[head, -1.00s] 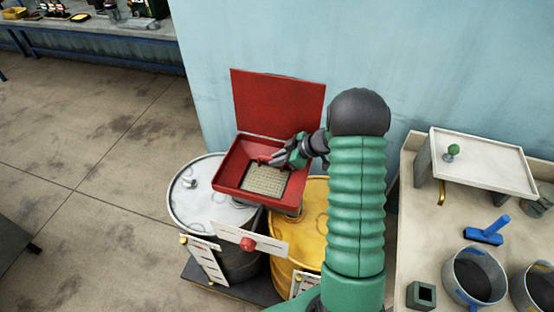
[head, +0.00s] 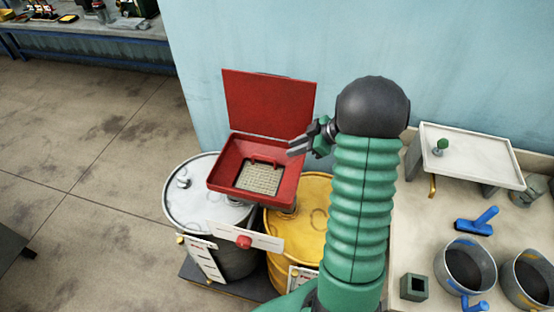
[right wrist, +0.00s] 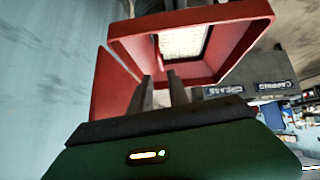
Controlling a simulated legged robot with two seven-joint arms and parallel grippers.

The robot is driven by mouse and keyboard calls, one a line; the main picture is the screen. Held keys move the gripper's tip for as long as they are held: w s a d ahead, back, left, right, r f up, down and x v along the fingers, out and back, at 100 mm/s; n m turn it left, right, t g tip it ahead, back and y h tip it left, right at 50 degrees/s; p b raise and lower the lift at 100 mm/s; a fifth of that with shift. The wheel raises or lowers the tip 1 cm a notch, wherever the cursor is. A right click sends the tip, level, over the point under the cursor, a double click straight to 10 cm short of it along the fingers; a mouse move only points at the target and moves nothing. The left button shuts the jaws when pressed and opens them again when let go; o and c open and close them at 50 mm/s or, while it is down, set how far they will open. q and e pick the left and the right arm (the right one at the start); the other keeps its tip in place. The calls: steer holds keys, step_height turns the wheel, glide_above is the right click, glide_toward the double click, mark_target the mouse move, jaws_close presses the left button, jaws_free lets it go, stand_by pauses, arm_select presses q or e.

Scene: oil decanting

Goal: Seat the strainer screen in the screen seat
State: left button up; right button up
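The strainer screen (head: 258,180), a pale mesh panel with a red handle (head: 266,161), lies flat in the bottom of the open red funnel box (head: 225,179). The screen seat is under it and hidden, and I cannot tell how snugly it fits. The mesh also shows inside the box in the right wrist view (right wrist: 183,42). My right gripper (head: 291,149) is above the box's right rim, apart from the handle. In the right wrist view its two fingers (right wrist: 161,88) stand apart with nothing between them. My left gripper is not in view.
The box, its red lid (head: 268,103) raised behind it, sits over a white drum (head: 195,204) and a yellow drum (head: 285,221). A bench at right holds a white raised tray (head: 475,158), blue-handled tool (head: 477,222), pots (head: 465,267) and a square block (head: 414,287).

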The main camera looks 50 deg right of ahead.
steer(key=w+a+r+m+t+h, duration=0.1)
steer(key=w+a+r+t+h, duration=0.2)
steer(key=w, duration=0.6)
steer(key=w+a+m+g+h, duration=0.2)
steer(key=a+m, duration=0.1)
steer(key=a, duration=0.5)
steer(key=s+a+f+m+g+y, duration=0.1)
steer(key=s+a+f+g, duration=0.2)
steer(key=s+a, duration=0.5)
steer(key=s+a+f+m+g, duration=0.1)
steer(key=s+a+f+g, duration=0.2)
steer(key=s+a, duration=0.6)
steer(key=shift+a+f+g+y, duration=0.4)
steer(key=shift+a+f, duration=0.3)
steer(key=shift+a, duration=0.25)
steer(key=shift+s+a, duration=0.1)
